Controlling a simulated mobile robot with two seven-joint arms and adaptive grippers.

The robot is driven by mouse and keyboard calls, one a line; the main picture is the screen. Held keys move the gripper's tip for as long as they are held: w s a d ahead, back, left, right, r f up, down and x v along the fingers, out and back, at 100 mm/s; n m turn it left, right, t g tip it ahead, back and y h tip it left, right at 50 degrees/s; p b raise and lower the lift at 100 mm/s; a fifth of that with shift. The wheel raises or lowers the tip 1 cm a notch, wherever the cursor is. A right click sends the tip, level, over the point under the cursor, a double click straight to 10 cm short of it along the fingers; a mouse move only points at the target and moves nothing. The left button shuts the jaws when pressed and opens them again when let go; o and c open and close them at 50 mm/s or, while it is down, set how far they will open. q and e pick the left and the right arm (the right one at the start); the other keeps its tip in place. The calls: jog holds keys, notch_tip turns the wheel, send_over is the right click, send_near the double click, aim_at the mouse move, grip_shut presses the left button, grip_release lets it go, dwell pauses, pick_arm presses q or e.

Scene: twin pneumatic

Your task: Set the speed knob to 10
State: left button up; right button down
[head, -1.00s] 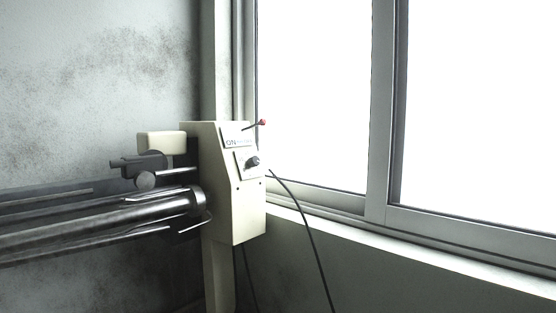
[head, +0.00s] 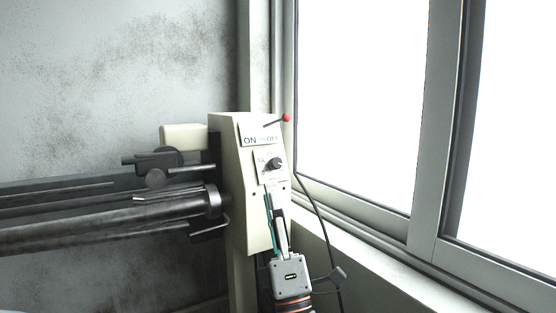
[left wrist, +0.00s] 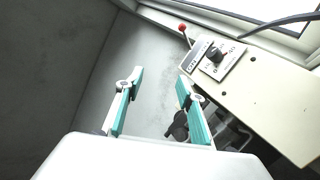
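The black speed knob (head: 273,164) sits on a pale dial plate on the sloped face of the cream machine housing (head: 236,200). In the left wrist view the knob (left wrist: 214,56) shows at upper right, with small markings around it that I cannot read. My left gripper (head: 276,203) is in front of the housing, below the knob. In the left wrist view my left gripper (left wrist: 160,86) is open, its teal-padded fingers wide apart and empty. The knob lies outside them, beyond the right finger. My right gripper is not in view.
A red-tipped lever (head: 286,118) sticks out above the knob, by an ON/OFF label (head: 259,138). Metal rollers (head: 110,225) run left from the housing. A black cable (head: 322,215) hangs at right, near the window sill (head: 375,262).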

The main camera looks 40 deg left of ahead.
pick_arm(q)
jog(key=a+r+n+g, duration=0.4)
jog(key=a+n+g, duration=0.2)
jog(key=t+h+p, duration=0.2)
jog(key=t+h, duration=0.1)
jog(key=h, duration=0.7)
send_near(277, 164)
jog(key=x, duration=0.2)
jog(key=shift+m, duration=0.4)
jog(key=shift+x, duration=3.75)
jog(key=shift+r, duration=0.1)
jog(key=shift+c, duration=0.3)
grip_shut()
